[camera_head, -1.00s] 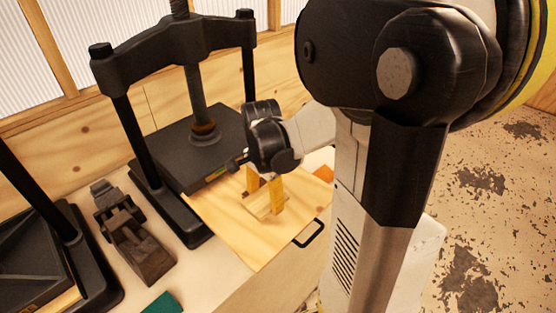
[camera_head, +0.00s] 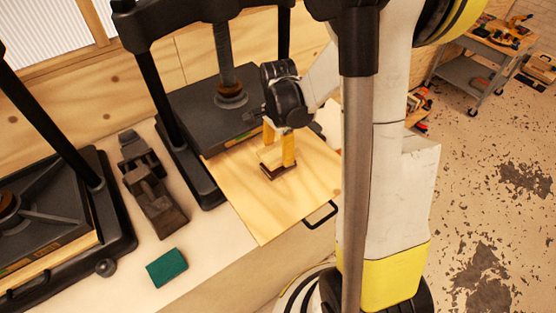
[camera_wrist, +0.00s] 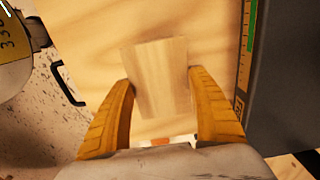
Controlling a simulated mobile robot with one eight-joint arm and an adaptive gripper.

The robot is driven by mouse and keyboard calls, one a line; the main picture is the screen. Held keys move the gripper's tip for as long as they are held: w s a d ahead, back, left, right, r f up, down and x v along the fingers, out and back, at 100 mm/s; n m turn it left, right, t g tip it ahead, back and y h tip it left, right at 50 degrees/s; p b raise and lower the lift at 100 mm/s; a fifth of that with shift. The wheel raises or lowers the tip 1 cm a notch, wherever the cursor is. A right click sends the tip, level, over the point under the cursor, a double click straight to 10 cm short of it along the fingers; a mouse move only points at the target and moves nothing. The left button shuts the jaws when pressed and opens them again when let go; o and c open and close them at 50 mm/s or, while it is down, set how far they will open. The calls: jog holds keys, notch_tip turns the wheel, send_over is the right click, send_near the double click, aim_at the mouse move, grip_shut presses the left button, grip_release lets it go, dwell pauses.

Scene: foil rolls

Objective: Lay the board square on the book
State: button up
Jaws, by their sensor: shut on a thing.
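My gripper (camera_head: 279,163) has its two yellow fingers shut on a small pale wooden board (camera_wrist: 157,72). In the wrist view the board lies between the fingertips, slightly tilted in the picture. In the head view it is low over a large plywood sheet (camera_head: 245,203) at the press. Dark brown shows just under the board; I cannot tell whether this is a book or shadow. In the wrist view the board hides what is below it. A teal block (camera_head: 166,267), perhaps cloth-covered, lies on the bench at the lower left.
A black screw press (camera_head: 205,105) stands behind the plywood, its plate close to my gripper. A dark metal tool (camera_head: 150,185) and a second press (camera_head: 50,220) stand to the left. A black handle (camera_head: 320,215) sticks out at the plywood's front. The plywood's left part is clear.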

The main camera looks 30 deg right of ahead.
aim_at(278, 159)
notch_tip(278, 159, down, 4)
jog(key=shift+w+f+b, duration=0.15)
jog(key=shift+b, duration=0.35)
jog(key=o, duration=0.8)
jog(key=shift+f, duration=0.1)
jog(key=shift+c, duration=0.2)
jog(key=o, duration=0.4)
jog(key=shift+r, duration=0.2)
